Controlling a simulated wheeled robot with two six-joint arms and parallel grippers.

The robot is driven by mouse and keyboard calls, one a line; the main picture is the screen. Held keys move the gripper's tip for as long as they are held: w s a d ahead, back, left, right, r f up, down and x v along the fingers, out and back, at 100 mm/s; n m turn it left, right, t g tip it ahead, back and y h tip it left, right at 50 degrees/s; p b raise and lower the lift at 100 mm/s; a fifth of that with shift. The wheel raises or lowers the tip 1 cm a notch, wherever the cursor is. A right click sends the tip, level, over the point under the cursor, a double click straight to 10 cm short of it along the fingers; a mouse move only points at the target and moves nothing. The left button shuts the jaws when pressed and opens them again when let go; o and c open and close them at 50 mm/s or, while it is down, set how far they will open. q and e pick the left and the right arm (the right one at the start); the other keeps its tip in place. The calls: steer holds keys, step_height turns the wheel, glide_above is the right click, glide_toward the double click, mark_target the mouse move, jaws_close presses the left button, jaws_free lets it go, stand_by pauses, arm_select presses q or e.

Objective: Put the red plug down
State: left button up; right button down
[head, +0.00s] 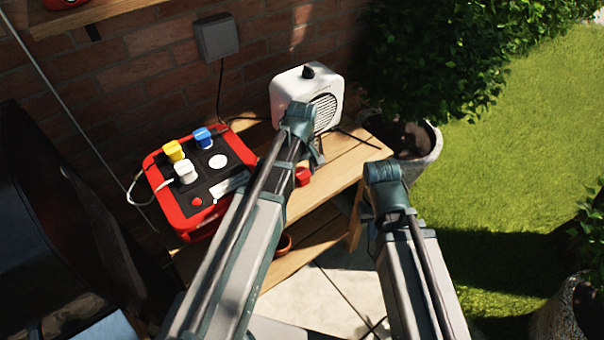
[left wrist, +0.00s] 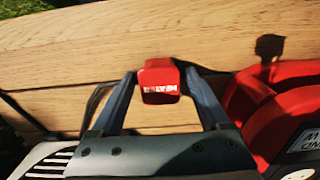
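The red plug (head: 302,176) shows beside the forearm of my left arm in the head view, above the wooden table. In the left wrist view the red plug (left wrist: 160,82), with white lettering, sits between the two fingertips of my left gripper (left wrist: 160,76). The fingers are close against its sides, and a shadow falls on the wood away from it, so it appears held above the boards. My right gripper (head: 385,180) is right of the table's front edge; its fingers are hidden.
A red power box (head: 165,195) with a yellow plug (head: 173,151), a white plug (head: 185,172) and a blue plug (head: 203,138) stands left on the wooden table (head: 335,170). A white heater (head: 283,92) stands at the back. Bare boards lie between them. A potted bush (head: 425,160) is right.

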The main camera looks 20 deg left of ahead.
mark_target(302, 173)
arm_select(q)
steer(key=shift+r, duration=0.15)
step_height(302, 173, up, 13)
steer(key=p, duration=1.3)
steer(key=s+d+m+y, duration=0.1)
steer(key=s+d+m, duration=0.9)
steer(key=s+m, duration=0.4)
steer(key=shift+s+d, duration=0.15)
steer(key=shift+d, duration=0.1)
